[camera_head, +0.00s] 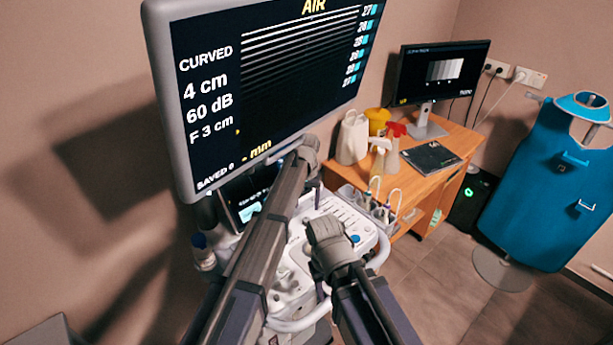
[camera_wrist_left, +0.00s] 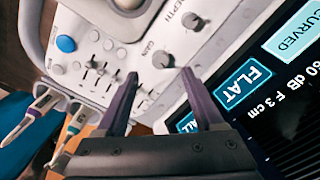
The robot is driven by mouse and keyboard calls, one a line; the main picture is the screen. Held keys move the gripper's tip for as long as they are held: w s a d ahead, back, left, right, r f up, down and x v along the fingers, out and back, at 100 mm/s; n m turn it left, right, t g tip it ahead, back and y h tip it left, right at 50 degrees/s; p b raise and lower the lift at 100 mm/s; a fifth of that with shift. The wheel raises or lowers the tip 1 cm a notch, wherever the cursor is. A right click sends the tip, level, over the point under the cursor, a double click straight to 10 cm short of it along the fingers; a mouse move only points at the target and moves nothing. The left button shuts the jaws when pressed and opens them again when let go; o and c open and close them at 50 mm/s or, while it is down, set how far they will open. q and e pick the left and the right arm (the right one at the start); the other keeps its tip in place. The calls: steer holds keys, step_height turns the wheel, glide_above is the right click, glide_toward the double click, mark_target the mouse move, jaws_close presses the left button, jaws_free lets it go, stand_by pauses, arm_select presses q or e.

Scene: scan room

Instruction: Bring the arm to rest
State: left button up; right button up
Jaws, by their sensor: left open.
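My left arm (camera_head: 270,225) reaches up from the left in the head view, its far end just below the large ultrasound monitor (camera_head: 265,75). My left gripper (camera_wrist_left: 159,78) is open and empty in the left wrist view. Its two dark fingers are over the control panel (camera_wrist_left: 105,55) near the Gain knob, beside the touch screen (camera_wrist_left: 285,90); whether they touch is unclear. My right arm (camera_head: 365,305) comes up from the bottom, its wrist (camera_head: 328,243) over the console. Its fingers cannot be made out.
Probes (camera_head: 375,200) hang on the cart's right side. A wooden desk (camera_head: 440,180) holds a white jug (camera_head: 352,138), spray bottles (camera_head: 392,150) and a second monitor (camera_head: 440,75). A blue apron (camera_head: 555,185) hangs on a stand at right. The floor (camera_head: 450,290) in front is clear.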

arm_select(q)
steer(key=s+a+m, duration=0.1)
steer(key=s+a, duration=0.2)
steer(key=s, duration=1.2)
steer(key=s+a+m+y, duration=0.1)
steer(key=s+a, duration=0.2)
steer(key=s, duration=1.3)
steer(key=shift+s+a+r, duration=0.1)
steer(key=shift+a, duration=0.05)
